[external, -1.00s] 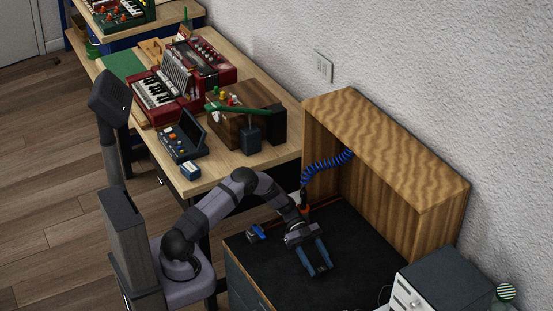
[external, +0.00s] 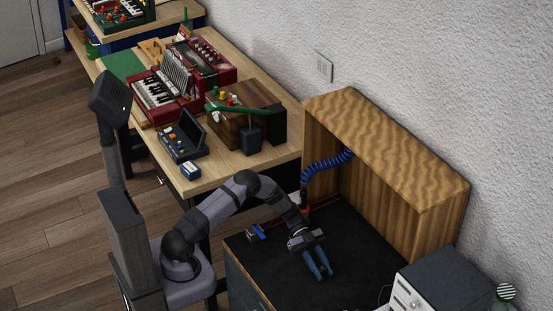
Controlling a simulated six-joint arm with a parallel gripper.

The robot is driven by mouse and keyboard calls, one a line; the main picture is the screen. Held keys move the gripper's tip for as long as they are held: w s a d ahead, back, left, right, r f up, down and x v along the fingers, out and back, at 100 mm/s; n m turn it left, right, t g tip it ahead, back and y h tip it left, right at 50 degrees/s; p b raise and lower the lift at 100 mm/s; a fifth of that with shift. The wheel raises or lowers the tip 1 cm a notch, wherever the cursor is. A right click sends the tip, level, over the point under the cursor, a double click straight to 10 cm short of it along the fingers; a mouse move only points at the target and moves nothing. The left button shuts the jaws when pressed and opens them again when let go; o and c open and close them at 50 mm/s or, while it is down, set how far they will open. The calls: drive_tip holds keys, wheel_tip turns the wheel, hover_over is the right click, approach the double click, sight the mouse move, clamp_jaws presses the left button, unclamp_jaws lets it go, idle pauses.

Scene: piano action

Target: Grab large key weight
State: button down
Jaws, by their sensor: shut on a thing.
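My gripper (external: 325,276) is low over the dark bench top (external: 362,262), with its two blue fingers pointing toward the front of the bench. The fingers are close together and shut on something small. The large key weight is too small or too hidden between the fingers to make out by its own shape.
A small blue and grey item (external: 257,233) lies left of my gripper. An open wooden cabinet (external: 385,150) stands behind, with a blue coiled hose (external: 325,168) inside. A grey box (external: 448,280) stands at right. The bench right of my gripper is clear.

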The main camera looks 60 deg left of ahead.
sight(322, 268)
wheel_tip(322, 268, up, 10)
drive_tip(key=shift+f+p, duration=0.1)
drive_tip(key=shift+p, duration=0.85)
